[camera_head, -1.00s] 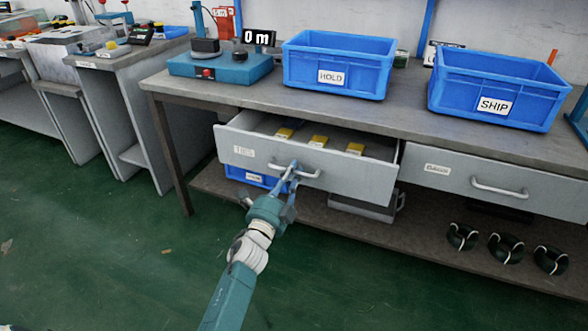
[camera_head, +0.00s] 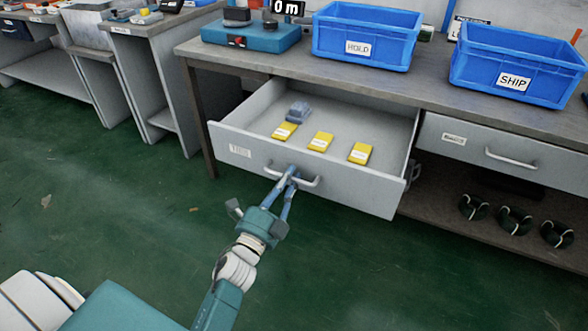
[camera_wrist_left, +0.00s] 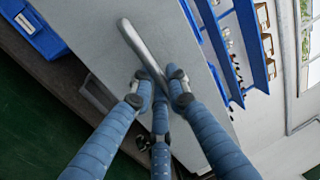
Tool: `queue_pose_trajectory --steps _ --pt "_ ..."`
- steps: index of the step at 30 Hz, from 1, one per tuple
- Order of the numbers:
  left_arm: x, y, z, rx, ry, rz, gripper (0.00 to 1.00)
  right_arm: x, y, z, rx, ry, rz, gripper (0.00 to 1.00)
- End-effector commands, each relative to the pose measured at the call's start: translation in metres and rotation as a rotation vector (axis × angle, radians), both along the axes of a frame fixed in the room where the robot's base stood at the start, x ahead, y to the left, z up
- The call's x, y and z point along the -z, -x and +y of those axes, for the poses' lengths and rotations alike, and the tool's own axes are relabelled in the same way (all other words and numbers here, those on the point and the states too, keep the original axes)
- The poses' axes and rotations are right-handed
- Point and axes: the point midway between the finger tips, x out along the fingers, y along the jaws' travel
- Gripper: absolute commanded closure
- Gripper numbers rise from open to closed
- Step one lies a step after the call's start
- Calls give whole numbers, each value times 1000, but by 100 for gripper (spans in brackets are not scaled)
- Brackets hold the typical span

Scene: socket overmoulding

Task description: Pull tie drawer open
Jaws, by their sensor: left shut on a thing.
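The tie drawer (camera_head: 230,155) is a grey drawer under the workbench, pulled well out, with a label on its left front. Inside lie yellow packets (camera_head: 320,142) in a row and a grey-blue bundle (camera_head: 299,112) behind them. My left gripper (camera_head: 287,178) is shut on the drawer's bar handle (camera_head: 310,182). In the left wrist view its blue fingers (camera_wrist_left: 160,88) close around the handle (camera_wrist_left: 143,48), and the drawer front (camera_wrist_left: 100,30) fills much of the picture. My right gripper is not in view.
Blue HOLD (camera_head: 365,35) and SHIP (camera_head: 515,65) bins and a teal scale (camera_head: 252,38) stand on the bench. A shut drawer (camera_head: 465,150) is at the right. Dark coils (camera_head: 515,220) lie on the lower shelf. The green floor before the drawer is clear.

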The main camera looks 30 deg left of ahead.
Motion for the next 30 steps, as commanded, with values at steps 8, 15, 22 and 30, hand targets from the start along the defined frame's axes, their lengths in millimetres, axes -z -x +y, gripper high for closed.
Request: queue_pose_trajectory --steps 8,15,22,30 --pt "-1 4 0 0 0 -3 100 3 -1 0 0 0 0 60" --pt "-1 4 0 0 0 -3 76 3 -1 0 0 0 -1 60" --pt "-1 4 0 0 0 -2 71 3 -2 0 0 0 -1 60" --pt "4 20 0 -1 2 1 71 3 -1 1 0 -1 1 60"
